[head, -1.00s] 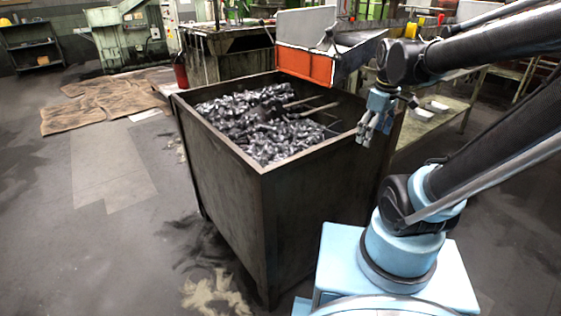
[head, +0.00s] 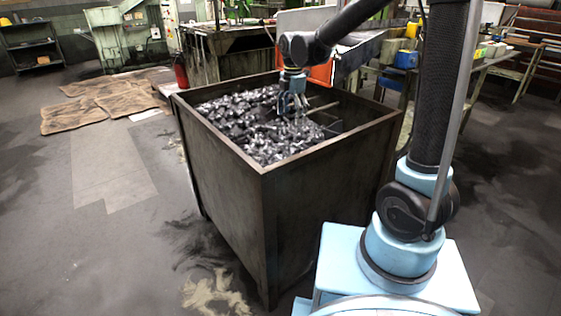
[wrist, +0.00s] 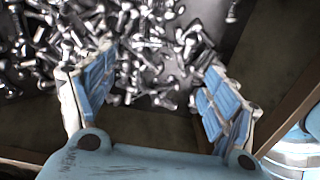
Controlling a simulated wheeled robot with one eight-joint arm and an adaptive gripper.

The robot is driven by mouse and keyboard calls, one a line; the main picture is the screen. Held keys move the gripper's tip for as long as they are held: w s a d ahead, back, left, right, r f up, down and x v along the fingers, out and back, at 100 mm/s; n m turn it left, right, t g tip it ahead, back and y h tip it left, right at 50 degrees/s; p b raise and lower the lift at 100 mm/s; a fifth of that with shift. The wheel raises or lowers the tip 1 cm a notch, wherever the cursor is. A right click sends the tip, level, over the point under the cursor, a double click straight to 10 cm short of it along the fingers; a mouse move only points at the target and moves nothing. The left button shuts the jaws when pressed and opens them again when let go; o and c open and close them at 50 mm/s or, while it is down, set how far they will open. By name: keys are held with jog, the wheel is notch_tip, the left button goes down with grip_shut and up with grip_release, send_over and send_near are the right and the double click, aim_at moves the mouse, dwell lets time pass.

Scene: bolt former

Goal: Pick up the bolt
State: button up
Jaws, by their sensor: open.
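A heap of shiny metal bolts (head: 245,125) lies inside a large dark metal bin (head: 225,185). The bolts (wrist: 150,45) also fill the upper part of the wrist view, below my gripper. Which single bolt the task means I cannot tell. My gripper (head: 293,108) is over the right part of the bin, above the pile. In the wrist view its two blue-padded fingers (wrist: 155,90) are spread wide, with nothing held between them. Bolts show beyond the gap between the fingertips, apart from the pads as far as I can tell.
The bin's rim (head: 335,147) stands around the pile on all sides. An orange chute (head: 322,73) hangs at the bin's back edge, close to my gripper. A workbench with a blue container (head: 405,59) stands at the right.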

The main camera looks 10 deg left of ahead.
jog(key=shift+n, duration=0.9)
jog(key=a+f, duration=0.1)
jog(key=f, duration=0.3)
jog(key=a+f, duration=0.1)
jog(key=f, duration=0.4)
jog(key=a+f, duration=0.1)
jog(key=f, duration=0.3)
jog(key=shift+a+f, duration=0.2)
jog(key=shift+a, duration=0.1)
jog(key=shift+s+a+f, duration=0.1)
jog(key=shift+f, duration=1.25)
jog(key=shift+s+f, duration=0.1)
jog(key=shift+f, duration=1.25)
jog(key=c, duration=1.3)
